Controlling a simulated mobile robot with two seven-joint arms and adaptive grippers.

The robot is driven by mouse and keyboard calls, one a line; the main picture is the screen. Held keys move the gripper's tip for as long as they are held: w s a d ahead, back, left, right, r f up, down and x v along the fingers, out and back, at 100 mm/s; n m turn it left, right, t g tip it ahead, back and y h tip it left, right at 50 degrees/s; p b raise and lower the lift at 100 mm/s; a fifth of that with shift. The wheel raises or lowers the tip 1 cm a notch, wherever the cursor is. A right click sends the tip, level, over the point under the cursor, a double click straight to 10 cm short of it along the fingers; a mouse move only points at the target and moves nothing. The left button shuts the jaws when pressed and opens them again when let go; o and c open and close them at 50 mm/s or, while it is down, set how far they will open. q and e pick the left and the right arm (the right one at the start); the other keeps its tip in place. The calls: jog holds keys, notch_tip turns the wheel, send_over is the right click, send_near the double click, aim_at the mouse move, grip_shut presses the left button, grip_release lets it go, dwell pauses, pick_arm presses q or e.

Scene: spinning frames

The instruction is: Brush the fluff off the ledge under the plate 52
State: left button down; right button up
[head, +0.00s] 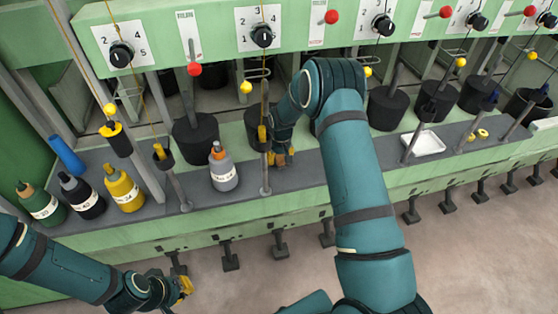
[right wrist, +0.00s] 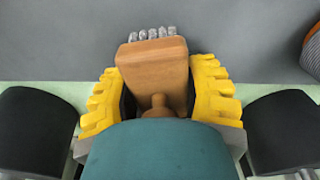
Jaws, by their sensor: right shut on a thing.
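My right gripper (head: 279,158) is low over the grey ledge (head: 305,165), near the middle of the head view. In the right wrist view its yellow fingers are shut on a wooden brush (right wrist: 155,70) with grey bristles (right wrist: 152,34). The bristles point toward the ledge; I cannot tell if they touch it. My left gripper (head: 182,287) hangs in front of the frame, below the ledge, and its jaw opening is unclear. I see no fluff, and no plate reading 52 is legible; my right arm covers part of the ledge.
A grey bottle (head: 223,170) stands on the ledge left of my right gripper. Yellow (head: 122,188), black (head: 82,197) and green (head: 42,204) bottles and a blue tube (head: 66,155) are further left. A thin post (head: 266,177) rises beside the gripper. A white tray (head: 423,143) lies to the right.

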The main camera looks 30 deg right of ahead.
jog(key=shift+s+r, duration=0.2)
jog(key=shift+r, duration=0.45)
jog(key=shift+w+r+p, duration=0.15)
jog(key=shift+r+p, duration=0.4)
jog(key=shift+p, duration=0.05)
jog(key=shift+r+p, duration=0.8)
jog(key=shift+r, duration=0.75)
